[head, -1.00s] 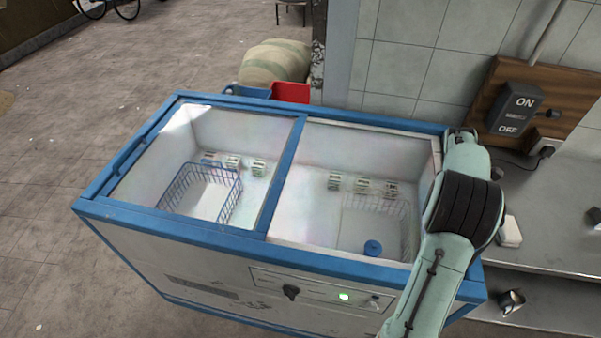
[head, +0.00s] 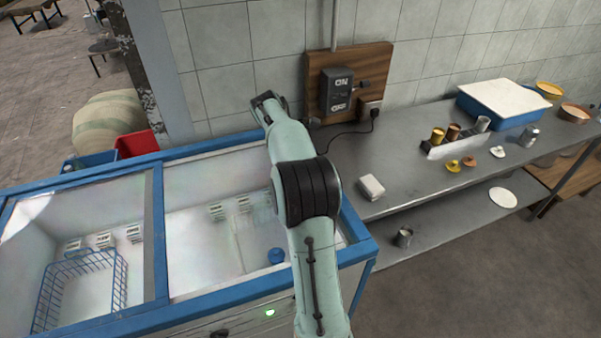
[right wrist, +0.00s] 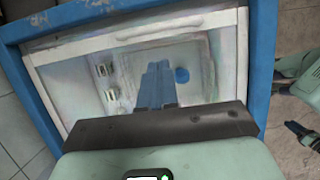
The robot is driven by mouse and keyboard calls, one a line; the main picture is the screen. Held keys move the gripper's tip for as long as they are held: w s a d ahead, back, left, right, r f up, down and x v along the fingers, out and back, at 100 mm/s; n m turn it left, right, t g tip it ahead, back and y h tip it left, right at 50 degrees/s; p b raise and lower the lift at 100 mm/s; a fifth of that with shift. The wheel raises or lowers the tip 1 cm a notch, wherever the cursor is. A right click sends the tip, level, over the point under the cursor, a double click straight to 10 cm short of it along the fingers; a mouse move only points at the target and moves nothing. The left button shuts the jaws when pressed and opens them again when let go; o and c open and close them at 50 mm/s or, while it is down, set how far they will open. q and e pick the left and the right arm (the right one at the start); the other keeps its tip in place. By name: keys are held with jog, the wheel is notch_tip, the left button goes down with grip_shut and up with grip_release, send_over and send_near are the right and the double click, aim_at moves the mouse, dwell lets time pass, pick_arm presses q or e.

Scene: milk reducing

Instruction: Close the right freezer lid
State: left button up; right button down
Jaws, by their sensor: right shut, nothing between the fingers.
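The chest freezer (head: 358,243) has a blue rim and two glass-topped halves. The left half's blue-framed lid (head: 158,230) shows at the left. The right half (head: 205,255) shows its white inside, with a blue round thing (head: 276,256) in it. In the right wrist view a pale frame with a handle-like slot (right wrist: 172,29) lies inside the blue rim; I cannot tell how far the right lid is closed. My right gripper (head: 264,98) is over the freezer's back side, partly hidden. Its fingers (right wrist: 158,75) are shut and empty. My left gripper is not clearly seen.
A grey metal counter (head: 420,195) stands right of the freezer, with a white box (head: 371,187) and several containers on it. A switch panel (head: 345,90) is on the tiled wall behind. A wire basket (head: 75,290) sits in the freezer's left half.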

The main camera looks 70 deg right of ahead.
jog(key=w+a+f+g+h, duration=0.2)
jog(key=w+f+g+h, duration=0.45)
jog(key=w, duration=0.45)
jog(key=shift+g+y, duration=0.25)
jog(key=shift+y, duration=0.2)
jog(key=x, duration=1.2)
jog(key=shift+r, duration=0.25)
pick_arm(q)
jog(key=shift+s+f, duration=0.15)
pick_arm(e)
jog(key=shift+x, duration=0.8)
jog(key=shift+s+r, duration=0.1)
jog(key=shift+r, duration=0.05)
